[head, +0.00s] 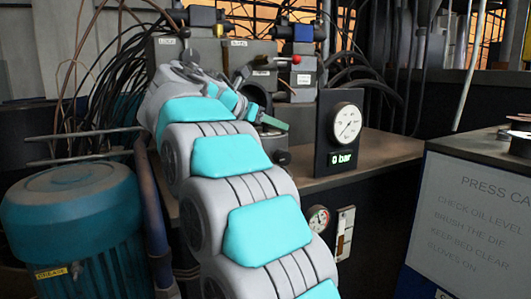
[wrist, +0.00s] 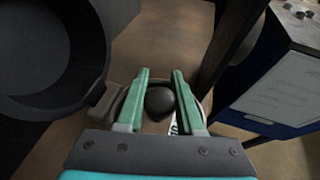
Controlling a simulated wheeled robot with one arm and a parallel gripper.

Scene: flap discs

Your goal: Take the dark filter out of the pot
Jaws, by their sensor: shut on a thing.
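My gripper (wrist: 160,84) shows in the wrist view with two green fingers closed on a dark, round-ended thing, which I take to be the dark filter (wrist: 160,101). A curved brownish rim shows partly behind the fingers; I cannot tell if it belongs to the pot or how deep the filter sits in it. A large dark round vessel with an open hollow (wrist: 45,50) fills the left of the wrist view. In the head view my gripper (head: 272,123) is over the bench, left of the gauge panel. My arm hides much of that area.
A gauge panel (head: 323,135) reading 0 bar stands close to the right of my gripper. Valve blocks (head: 260,60) and hoses crowd the back. A teal motor (head: 75,215) is at left. A signed cabinet (head: 470,215) is at right. Some bench top (head: 375,150) is clear.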

